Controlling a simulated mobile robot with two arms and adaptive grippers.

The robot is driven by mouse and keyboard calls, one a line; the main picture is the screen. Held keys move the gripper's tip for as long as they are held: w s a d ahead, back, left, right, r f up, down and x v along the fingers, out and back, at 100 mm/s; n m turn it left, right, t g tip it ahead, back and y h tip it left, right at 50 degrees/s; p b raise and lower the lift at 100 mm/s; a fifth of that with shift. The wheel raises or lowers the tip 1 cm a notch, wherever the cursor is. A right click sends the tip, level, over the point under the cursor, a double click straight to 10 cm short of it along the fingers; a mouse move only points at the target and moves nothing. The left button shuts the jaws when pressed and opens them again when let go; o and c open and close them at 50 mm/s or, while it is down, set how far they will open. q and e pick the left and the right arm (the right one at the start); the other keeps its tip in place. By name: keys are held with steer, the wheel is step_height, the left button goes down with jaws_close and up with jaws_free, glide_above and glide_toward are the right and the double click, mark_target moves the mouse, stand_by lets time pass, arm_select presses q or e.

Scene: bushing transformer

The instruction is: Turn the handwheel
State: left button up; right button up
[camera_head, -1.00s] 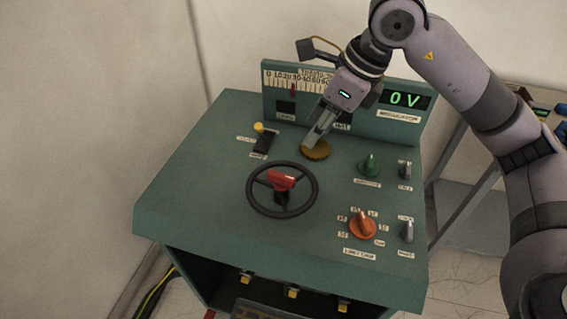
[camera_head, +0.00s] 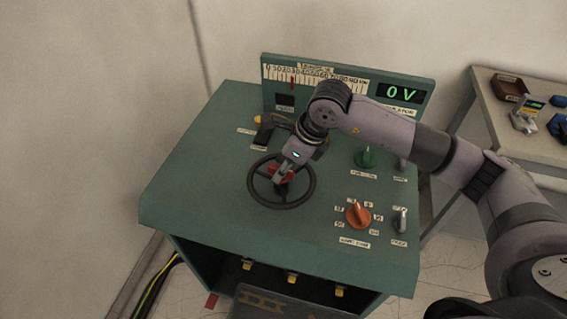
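The handwheel (camera_head: 311,186) is a dark ring with spokes and a red hub part (camera_head: 275,172), on top of the green console (camera_head: 200,185). My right gripper (camera_head: 282,178) comes down from above, at the red hub part inside the ring. Its fingers overlap the red part, and I cannot tell whether they are closed on it. My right arm comes in from the right and hides part of the console top. My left gripper is not in view.
An orange knob (camera_head: 358,214), a green knob (camera_head: 365,157) and grey switches stand right of the wheel. A side table (camera_head: 480,110) with small items stands at the right.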

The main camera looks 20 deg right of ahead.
jaws_close()
stand_by(0.5)
stand_by(0.4)
